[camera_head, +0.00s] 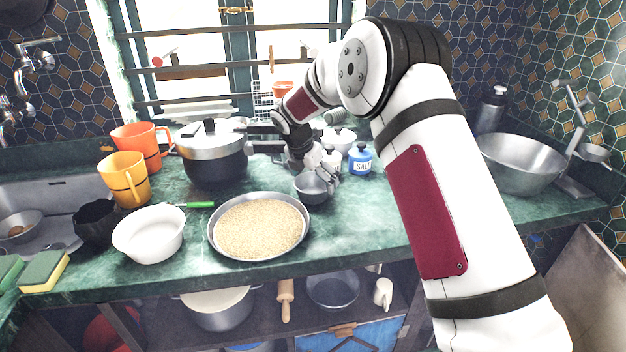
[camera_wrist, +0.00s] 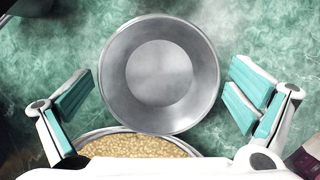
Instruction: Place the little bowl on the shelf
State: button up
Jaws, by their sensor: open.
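The little bowl (camera_head: 314,190) is a small grey metal bowl on the green counter, just behind the round pan of grain. In the wrist view the bowl (camera_wrist: 160,72) is seen from above, looks empty and fills the middle. My gripper (camera_head: 318,174) is above it, pointing down. Its two teal-padded fingers stand wide apart, one on each side of the bowl, with gaps visible between pads and rim in the wrist view (camera_wrist: 158,95). The shelf (camera_head: 262,318) is under the counter, with several things on it.
The pan of grain (camera_head: 258,228) is close in front of the bowl. A pot (camera_head: 212,155), blue salt jar (camera_head: 361,160) and white bowl (camera_head: 150,233) stand around. The shelf holds a pot (camera_head: 218,308), rolling pin (camera_head: 285,300), dark pan (camera_head: 333,290) and mug (camera_head: 383,293).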

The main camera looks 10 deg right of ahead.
jog(key=v, duration=1.2)
jog(key=shift+r, duration=0.15)
jog(key=shift+s+r, duration=0.1)
